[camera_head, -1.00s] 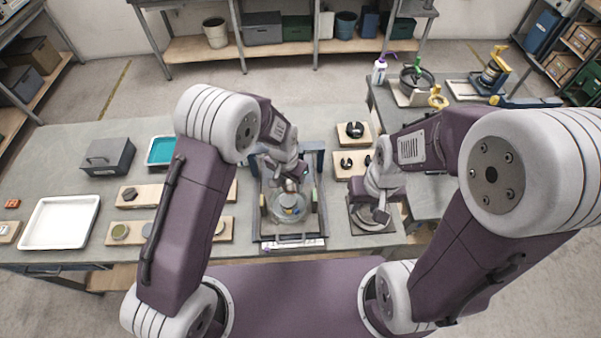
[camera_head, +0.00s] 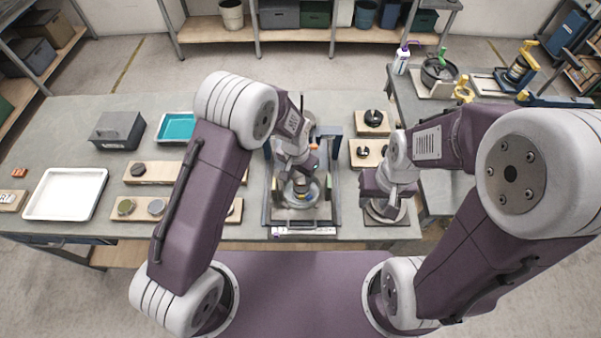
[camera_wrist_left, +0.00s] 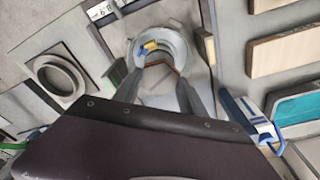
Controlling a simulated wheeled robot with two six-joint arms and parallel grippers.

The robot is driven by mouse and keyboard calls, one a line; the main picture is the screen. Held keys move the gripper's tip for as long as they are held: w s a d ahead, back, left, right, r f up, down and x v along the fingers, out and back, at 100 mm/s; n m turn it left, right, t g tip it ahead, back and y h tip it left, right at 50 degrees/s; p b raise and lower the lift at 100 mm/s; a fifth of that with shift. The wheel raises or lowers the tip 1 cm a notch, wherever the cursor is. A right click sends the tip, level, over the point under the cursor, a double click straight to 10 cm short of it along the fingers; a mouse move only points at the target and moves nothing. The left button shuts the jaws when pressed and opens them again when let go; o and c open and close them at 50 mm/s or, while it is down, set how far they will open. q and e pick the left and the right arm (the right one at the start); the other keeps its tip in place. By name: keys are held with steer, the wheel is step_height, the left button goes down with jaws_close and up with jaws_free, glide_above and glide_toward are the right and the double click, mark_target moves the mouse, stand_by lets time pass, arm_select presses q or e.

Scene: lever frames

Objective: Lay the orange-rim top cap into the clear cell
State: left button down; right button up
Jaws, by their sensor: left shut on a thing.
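The clear cell (camera_head: 291,200) is a round transparent vessel in the grey frame at the middle of the table. It also shows as a pale ring in the left wrist view (camera_wrist_left: 176,44), with a small yellow part inside. My left gripper (camera_head: 301,184) points down over the cell. In the left wrist view its fingers (camera_wrist_left: 160,82) are closed around the thin orange-rim top cap (camera_wrist_left: 161,65), which shows only as an orange-brown arc; the fingers hide the rest. I cannot tell whether the cap touches the cell. My right gripper (camera_head: 386,203) hangs over a round-holed plate; its fingers are unclear.
The grey frame (camera_head: 267,212) has raised side posts around the cell. The round-holed plate (camera_wrist_left: 62,80) stands beside it. Wooden blocks with dark parts (camera_head: 372,123) lie behind on the right. A white tray (camera_head: 66,194), teal tray (camera_head: 177,127) and grey box (camera_head: 118,130) are left.

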mark_target(301, 178)
arm_select(q)
steer(key=shift+d+f+b, duration=0.25)
steer(key=shift+f+b, duration=0.55)
steer(key=shift+f, duration=0.7)
steer(key=shift+a+f, duration=0.1)
steer(key=shift+a, duration=0.05)
steer(key=shift+f+b, duration=0.15)
steer(key=shift+b, duration=0.15)
steer(key=c, duration=0.6)
jaws_free()
